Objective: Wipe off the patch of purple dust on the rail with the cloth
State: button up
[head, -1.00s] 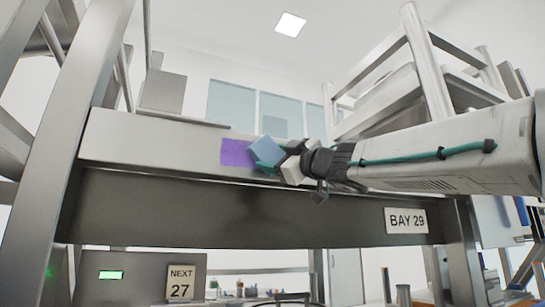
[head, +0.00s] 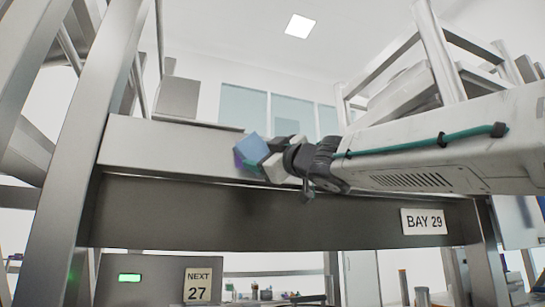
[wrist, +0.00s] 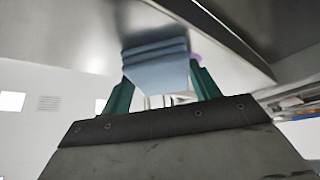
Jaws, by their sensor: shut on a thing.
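The blue folded cloth (head: 252,149) is held in my gripper (head: 268,165) and lies against the front face of the pale metal rail (head: 165,148). In the wrist view the cloth (wrist: 157,62) shows as a layered block between the green fingers of my gripper (wrist: 162,82), pressed up at or very near the rail surface. Only a little purple dust (wrist: 197,57) shows, beside the cloth's right edge in the wrist view. In the head view the cloth covers the place of the patch, so how much dust lies behind it is hidden.
A dark beam with a "BAY 29" sign (head: 423,221) runs below the rail. A metal upright (head: 88,150) stands at the left. A "NEXT 27" sign (head: 198,284) and a green-lit panel (head: 130,277) are lower left.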

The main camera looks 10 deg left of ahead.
jog(key=shift+s+a+f, duration=0.1)
jog(key=shift+s+a, duration=0.35)
jog(key=shift+a, duration=0.3)
jog(key=shift+s+a, duration=0.4)
jog(key=shift+a, duration=0.35)
jog(key=shift+s+a+f, duration=0.1)
jog(key=shift+s+a, duration=0.35)
jog(key=shift+a, duration=0.3)
jog(key=shift+c, duration=0.3)
jog(key=shift+r, duration=0.1)
jog(key=shift+s+d, duration=0.1)
jog(key=shift+s+d, duration=0.55)
jog(key=shift+s, duration=0.25)
jog(key=shift+s+d, duration=0.5)
jog(key=shift+s, duration=0.35)
jog(key=shift+s+d, duration=0.55)
jog(key=shift+s, duration=0.25)
jog(key=s, duration=0.1)
jog(key=s+d, duration=0.1)
jog(key=shift+s+d, duration=0.25)
jog(key=shift+s, duration=0.05)
jog(key=shift+w, duration=0.1)
send_near(233, 152)
jog(key=shift+w+a+r, duration=0.1)
jog(key=shift+w+a, duration=0.35)
jog(key=shift+a, duration=0.35)
jog(key=shift+w+a, duration=0.45)
jog(key=shift+a, duration=0.4)
